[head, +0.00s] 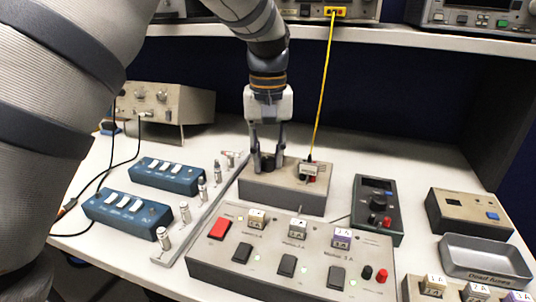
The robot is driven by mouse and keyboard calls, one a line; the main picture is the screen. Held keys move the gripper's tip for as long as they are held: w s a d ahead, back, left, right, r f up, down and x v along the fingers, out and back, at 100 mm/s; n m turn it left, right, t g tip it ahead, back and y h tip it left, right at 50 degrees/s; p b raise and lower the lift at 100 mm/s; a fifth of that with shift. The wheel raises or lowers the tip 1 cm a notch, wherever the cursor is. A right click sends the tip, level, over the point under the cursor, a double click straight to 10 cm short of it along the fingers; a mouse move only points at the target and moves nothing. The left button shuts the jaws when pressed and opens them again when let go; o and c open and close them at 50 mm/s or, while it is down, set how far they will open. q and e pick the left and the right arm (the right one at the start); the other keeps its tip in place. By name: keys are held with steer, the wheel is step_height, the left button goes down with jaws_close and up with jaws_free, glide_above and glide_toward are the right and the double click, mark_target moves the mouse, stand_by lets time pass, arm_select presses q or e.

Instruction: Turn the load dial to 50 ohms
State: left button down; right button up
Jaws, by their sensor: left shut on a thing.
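My left gripper (267,160) reaches down from the top centre onto a grey-brown box (285,192) in the middle of the bench. Its fingers are shut on a dark round dial (267,161) on the left part of the box's top. The dial's markings and pointer are too small and too covered to read. A plug (311,169) with a yellow cable (323,90) sits on the right part of the same box. My right gripper does not show.
A panel (300,262) with switches stands in front of the box. A dark handheld meter (377,205) and a grey tray (484,259) are to the right. Blue switch boxes (128,214) and a rail of metal connectors (202,198) are to the left. The yellow cable rises to the shelf.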

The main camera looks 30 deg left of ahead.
mark_target(268, 158)
arm_select(q)
steer(key=shift+n, duration=0.3)
steer(key=c, duration=1.3)
jaws_free()
steer(key=shift+c, duration=0.2)
step_height(268, 158, up, 12)
